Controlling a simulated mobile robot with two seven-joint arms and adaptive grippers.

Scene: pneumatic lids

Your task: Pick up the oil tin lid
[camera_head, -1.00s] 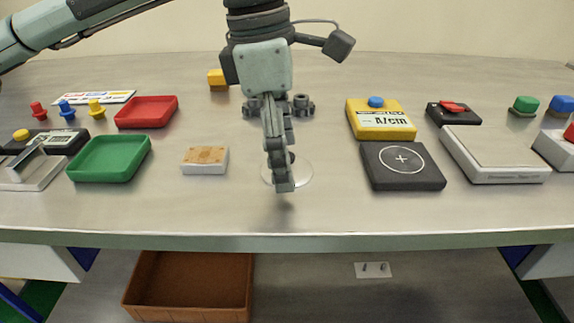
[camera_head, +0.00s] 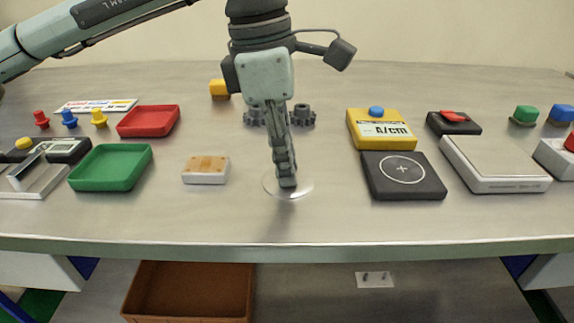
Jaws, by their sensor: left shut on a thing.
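The lid is a clear, thin round disc (camera_head: 303,187) at the front middle of the bench in the head view. I take it to be the oil tin lid. My left gripper (camera_head: 287,183) points down from above, with its fingers together at the middle of the disc, shut on the lid. The fingers hide the disc's centre and any knob there. I cannot tell whether the disc rests on the bench or is slightly raised. My right gripper is out of view. No oil tin is clearly recognisable.
A white block with a tan top (camera_head: 206,171) lies left of the lid; a black pad with a circle (camera_head: 403,186) lies right. Green (camera_head: 110,184) and red (camera_head: 148,134) trays are further left. Dark gears (camera_head: 303,116) stand behind the gripper. The bench front (camera_head: 330,215) is clear.

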